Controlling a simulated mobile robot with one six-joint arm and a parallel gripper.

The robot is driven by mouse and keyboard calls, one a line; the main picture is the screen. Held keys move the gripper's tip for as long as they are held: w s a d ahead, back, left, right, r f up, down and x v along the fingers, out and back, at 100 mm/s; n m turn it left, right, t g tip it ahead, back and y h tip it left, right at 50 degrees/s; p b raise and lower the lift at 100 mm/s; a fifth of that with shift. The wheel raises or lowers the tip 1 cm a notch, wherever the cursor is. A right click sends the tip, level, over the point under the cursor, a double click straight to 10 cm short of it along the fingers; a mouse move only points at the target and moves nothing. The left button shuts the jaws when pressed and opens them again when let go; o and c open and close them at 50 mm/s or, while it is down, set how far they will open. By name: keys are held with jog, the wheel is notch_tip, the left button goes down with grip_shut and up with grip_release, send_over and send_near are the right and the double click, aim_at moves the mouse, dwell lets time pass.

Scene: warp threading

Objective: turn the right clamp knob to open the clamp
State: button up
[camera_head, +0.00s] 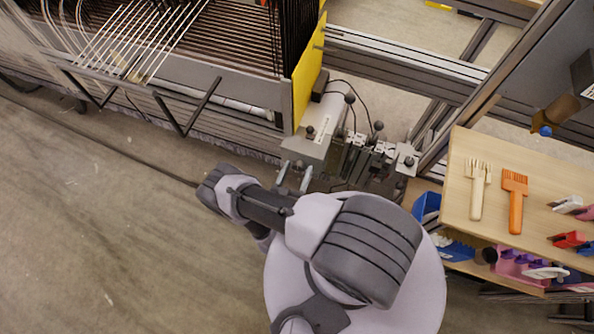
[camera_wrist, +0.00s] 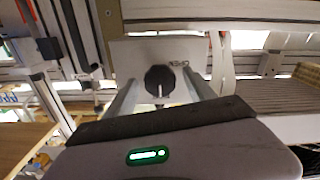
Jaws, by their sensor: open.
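A dark round knob (camera_wrist: 159,80) with a pale pin or slot at its lower middle shows in the wrist view, set on a light grey plate (camera_wrist: 134,50). My gripper (camera_head: 297,168) is open, with one finger left and one right of the knob. Gaps show between the fingers and the knob, and nothing is held. In the head view the fingertips are at the near end of a grey clamp block (camera_head: 318,140), which has a small dark knob on top (camera_head: 310,132). I cannot tell whether the gripped-side knob shows there.
Dark-tipped levers and small metal blocks (camera_head: 383,150) stand right of the clamp block. A yellow panel (camera_head: 309,70) and the loom's dark threads are behind. A wooden shelf (camera_head: 500,215) with combs is at the right. The floor at left is clear.

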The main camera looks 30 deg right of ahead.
jog(key=c, duration=1.4)
jog(key=shift+o, duration=0.2)
jog(key=shift+n, duration=0.3)
jog(key=n, duration=0.4)
jog(key=shift+n, duration=0.3)
jog(key=n, duration=0.5)
jog(key=shift+n, duration=0.3)
jog(key=n, duration=0.5)
jog(key=shift+n, duration=2.4)
